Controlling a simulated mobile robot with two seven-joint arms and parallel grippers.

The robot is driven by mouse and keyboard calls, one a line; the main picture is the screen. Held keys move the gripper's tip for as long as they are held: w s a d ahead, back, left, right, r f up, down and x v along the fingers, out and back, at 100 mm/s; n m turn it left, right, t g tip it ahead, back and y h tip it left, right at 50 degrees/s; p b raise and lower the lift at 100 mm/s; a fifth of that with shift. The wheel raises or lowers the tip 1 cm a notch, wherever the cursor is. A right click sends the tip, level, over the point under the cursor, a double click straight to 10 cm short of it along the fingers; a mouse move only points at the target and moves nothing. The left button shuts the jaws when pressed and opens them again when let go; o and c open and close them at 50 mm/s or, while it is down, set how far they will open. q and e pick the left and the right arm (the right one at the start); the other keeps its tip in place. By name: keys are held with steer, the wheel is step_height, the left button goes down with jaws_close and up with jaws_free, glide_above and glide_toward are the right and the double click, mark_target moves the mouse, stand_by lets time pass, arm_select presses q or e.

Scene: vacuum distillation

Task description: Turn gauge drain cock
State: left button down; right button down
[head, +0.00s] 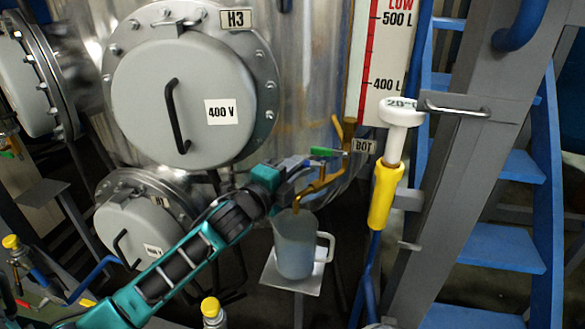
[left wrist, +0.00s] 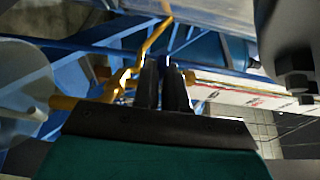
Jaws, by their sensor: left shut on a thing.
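The brass gauge drain line (head: 320,184) bends down below the "BOT" tag (head: 363,146). Its outlet points into the mouth of a translucent jug (head: 293,246). A green lever (head: 325,152) sticks out at the brass fitting near the tag. My left gripper (head: 302,166) reaches in from the lower left to the drain cock, its fingers shut on the cock's handle. The fingers hide most of that handle. In the left wrist view the dark fingers (left wrist: 163,82) are close together, with the brass cock body (left wrist: 122,80) just left of them. My right gripper is not in view.
The jug stands on a small grey plate (head: 285,284). The steel vessel with the "400 V" manhole cover (head: 140,95) is behind my arm. The level scale (head: 385,50), a yellow-sleeved handle (head: 383,195) and blue stairs (head: 500,248) stand to the right.

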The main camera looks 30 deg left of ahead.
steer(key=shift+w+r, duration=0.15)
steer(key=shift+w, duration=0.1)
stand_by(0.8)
